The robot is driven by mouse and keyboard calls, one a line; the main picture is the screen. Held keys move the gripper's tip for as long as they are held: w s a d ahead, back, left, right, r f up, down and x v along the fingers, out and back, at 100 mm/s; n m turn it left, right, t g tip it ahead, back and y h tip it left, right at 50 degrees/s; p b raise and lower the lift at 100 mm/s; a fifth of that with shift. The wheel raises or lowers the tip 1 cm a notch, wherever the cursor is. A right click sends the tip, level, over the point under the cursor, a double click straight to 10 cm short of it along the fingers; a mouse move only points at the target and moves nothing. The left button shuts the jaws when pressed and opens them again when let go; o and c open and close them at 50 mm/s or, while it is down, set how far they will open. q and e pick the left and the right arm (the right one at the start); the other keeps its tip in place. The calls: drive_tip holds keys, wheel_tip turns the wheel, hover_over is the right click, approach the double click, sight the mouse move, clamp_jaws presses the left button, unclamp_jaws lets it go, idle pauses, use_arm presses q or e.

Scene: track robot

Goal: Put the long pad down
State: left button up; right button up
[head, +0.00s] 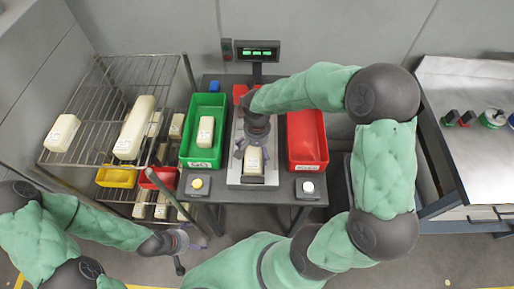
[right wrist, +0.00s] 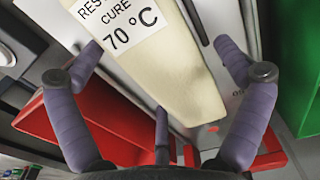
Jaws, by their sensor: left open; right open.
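A cream pad (head: 253,160) lies on the grey scale plate (head: 236,178) in the middle of the table; its far part is hidden by my right gripper in the head view. In the right wrist view the pad (right wrist: 185,75) looks long and has a white label reading "CURE 70 °C". My right gripper (head: 250,146) is over it from above, open, with purple fingers (right wrist: 160,85) spread around and beyond its sides. I cannot tell whether any finger touches it. My left gripper (head: 188,240) is open and empty, low in front of the rack and table.
A green bin (head: 193,162) holding a cream pad stands left of the scale, a red bin (head: 306,140) right. A lit display (head: 258,50) rises behind. A wire rack (head: 84,108) at left holds several cream pads and yellow and red trays. A steel bench (head: 460,85) is at right.

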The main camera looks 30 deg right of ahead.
wheel_tip(320, 180, up, 12)
drive_tip(key=p, duration=0.3)
drive_tip(key=shift+r, duration=0.1)
idle(0.5)
